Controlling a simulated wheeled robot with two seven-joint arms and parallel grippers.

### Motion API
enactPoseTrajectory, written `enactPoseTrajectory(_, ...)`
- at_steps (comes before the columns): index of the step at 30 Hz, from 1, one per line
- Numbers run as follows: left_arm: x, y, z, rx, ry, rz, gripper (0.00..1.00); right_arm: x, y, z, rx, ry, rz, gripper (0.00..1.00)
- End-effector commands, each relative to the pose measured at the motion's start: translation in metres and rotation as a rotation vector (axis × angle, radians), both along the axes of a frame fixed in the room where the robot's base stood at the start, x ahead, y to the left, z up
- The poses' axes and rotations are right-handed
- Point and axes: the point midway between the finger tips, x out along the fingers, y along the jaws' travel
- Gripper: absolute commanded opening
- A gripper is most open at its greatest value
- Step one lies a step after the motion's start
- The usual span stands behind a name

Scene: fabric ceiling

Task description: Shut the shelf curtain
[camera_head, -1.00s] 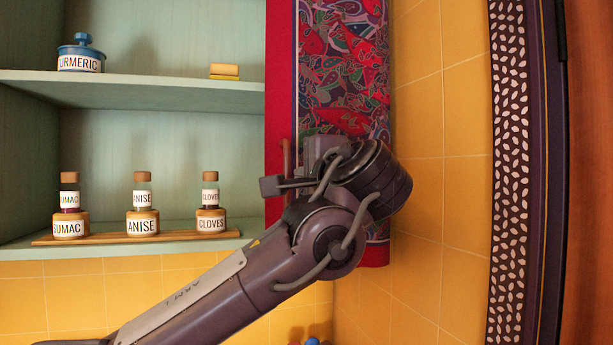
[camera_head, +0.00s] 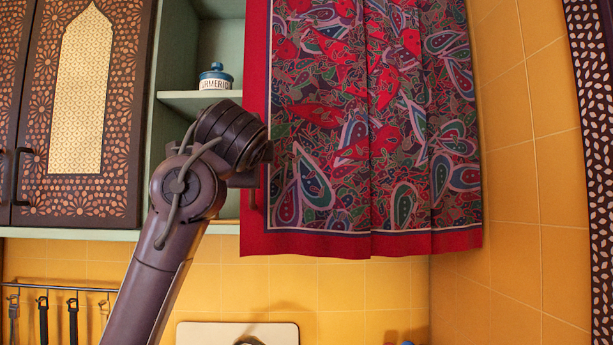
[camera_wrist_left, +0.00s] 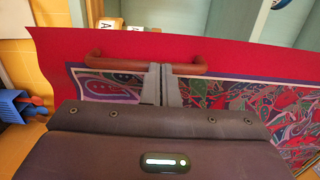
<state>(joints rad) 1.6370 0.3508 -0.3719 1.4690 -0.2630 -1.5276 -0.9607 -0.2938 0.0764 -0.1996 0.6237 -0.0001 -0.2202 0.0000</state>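The red curtain (camera_head: 350,130) with a paisley pattern hangs spread over most of the shelf opening. Its plain red left edge stands apart from the brown cabinet door, leaving a strip of the green shelf (camera_head: 185,105) uncovered. In the left wrist view, my left gripper (camera_wrist_left: 161,80) has its grey fingers closed together around the middle of a brown bar handle (camera_wrist_left: 110,63) on the curtain's red border (camera_wrist_left: 235,60). In the head view, my left wrist hides the fingers and part of the curtain's edge. My right gripper is not in view.
A blue turmeric jar (camera_head: 215,78) stands on the upper shelf in the uncovered strip. A patterned brown cabinet door (camera_head: 95,120) is left of the shelf. A yellow tiled wall (camera_head: 520,200) is at the right. Utensils hang on a rail (camera_head: 60,288) at lower left.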

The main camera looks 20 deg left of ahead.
Motion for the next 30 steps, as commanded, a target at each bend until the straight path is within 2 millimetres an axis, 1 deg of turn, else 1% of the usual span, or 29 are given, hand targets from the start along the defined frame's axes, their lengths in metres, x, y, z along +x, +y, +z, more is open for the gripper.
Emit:
enactPoseTrajectory(1, -0.005, 0.021, -0.005, -0.008, 0.001, 0.005, 0.00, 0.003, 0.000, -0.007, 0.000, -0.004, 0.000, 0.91)
enactPoseTrajectory(6, -0.023, 0.076, -0.003, -0.010, 0.003, 0.005, 0.00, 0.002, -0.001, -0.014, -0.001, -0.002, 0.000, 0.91)
enactPoseTrajectory(9, -0.032, 0.104, -0.002, -0.008, 0.003, 0.004, 0.00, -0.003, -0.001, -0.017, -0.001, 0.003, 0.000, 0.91)
enactPoseTrajectory(12, -0.040, 0.128, -0.001, -0.008, 0.003, 0.003, 0.00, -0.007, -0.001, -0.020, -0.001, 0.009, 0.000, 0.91)
enactPoseTrajectory(15, -0.046, 0.147, -0.001, -0.006, 0.004, 0.002, 0.00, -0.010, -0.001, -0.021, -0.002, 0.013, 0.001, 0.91)
enactPoseTrajectory(18, -0.051, 0.162, 0.000, -0.006, 0.003, 0.002, 0.00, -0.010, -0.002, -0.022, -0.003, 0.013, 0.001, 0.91)
enactPoseTrajectory(22, -0.055, 0.174, 0.000, -0.005, 0.004, 0.001, 0.00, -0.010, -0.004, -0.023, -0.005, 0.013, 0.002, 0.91)
enactPoseTrajectory(25, -0.056, 0.179, 0.000, -0.005, 0.004, 0.000, 0.00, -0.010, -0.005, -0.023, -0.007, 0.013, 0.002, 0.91)
enactPoseTrajectory(30, -0.056, 0.181, 0.000, -0.004, 0.004, 0.000, 0.00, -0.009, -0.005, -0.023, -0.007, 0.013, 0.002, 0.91)
